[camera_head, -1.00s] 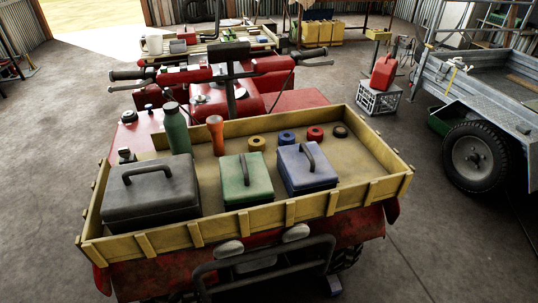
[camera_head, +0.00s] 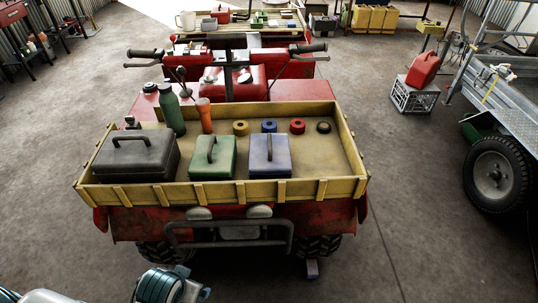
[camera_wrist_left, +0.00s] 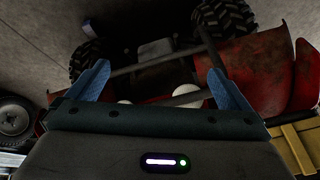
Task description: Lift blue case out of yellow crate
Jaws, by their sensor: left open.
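The blue case (camera_head: 269,158) stands in the yellow crate (camera_head: 222,190) on the back of the red quad, with its dark handle on top. It is right of the green case (camera_head: 212,160). My left arm comes in at the bottom left of the head view, its end (camera_head: 160,285) below and in front of the crate, well away from the case. In the left wrist view my left gripper (camera_wrist_left: 158,85) is open and empty, with two blue fingers spread in front of the quad's bumper. My right gripper is not in view.
The crate also holds a black case (camera_head: 133,157), a green bottle (camera_head: 171,108), an orange flask (camera_head: 205,115) and several tape rolls (camera_head: 269,126). A grey metal trailer (camera_head: 500,125) and a red can (camera_head: 423,69) are at the right. Floor around the quad is open.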

